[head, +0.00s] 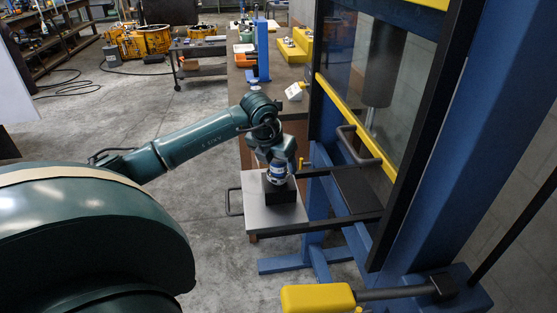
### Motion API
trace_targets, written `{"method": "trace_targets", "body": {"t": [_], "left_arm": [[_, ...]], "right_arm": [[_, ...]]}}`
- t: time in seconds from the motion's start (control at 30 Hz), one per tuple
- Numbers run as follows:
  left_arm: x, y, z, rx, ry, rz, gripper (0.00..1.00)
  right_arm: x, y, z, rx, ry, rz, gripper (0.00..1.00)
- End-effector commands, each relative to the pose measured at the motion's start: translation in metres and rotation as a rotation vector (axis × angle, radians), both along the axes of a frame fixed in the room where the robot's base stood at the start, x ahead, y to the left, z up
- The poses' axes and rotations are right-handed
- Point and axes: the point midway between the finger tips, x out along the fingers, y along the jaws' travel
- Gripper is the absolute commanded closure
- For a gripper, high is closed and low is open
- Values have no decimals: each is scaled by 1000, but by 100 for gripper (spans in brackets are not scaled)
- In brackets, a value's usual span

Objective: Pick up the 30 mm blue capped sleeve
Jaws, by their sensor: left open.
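A small blue and white cylindrical piece (277,172), which looks like the blue capped sleeve, shows at the top of a black block (282,192). The block stands on a grey plate (255,214) beside the blue press. My left gripper (279,163) comes down from above, right over the piece, and is open. Its fingertips are small and partly merge with the piece, so I cannot tell whether they touch it or stand around it. My right gripper is not in view.
The blue press frame (450,150) with its clear yellow-edged guard (370,90) rises close on the right. A dark handle (357,147) juts out near my left gripper. A workbench (240,88) with tools and a yellow rack (293,47) lies behind. Open floor is left.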

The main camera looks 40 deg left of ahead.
Motion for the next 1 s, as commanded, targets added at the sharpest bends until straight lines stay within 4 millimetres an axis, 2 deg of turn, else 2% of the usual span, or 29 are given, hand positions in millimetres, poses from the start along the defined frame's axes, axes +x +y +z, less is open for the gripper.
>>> {"method": "trace_targets", "body": {"t": [0.23,0.9,1.0], "left_arm": [[1,0,-3,1,0,0,35],[1,0,-2,1,0,0,90],[1,1,-1,1,-3,1,94]], "right_arm": [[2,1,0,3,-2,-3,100],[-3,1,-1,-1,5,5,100],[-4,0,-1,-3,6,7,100]]}}
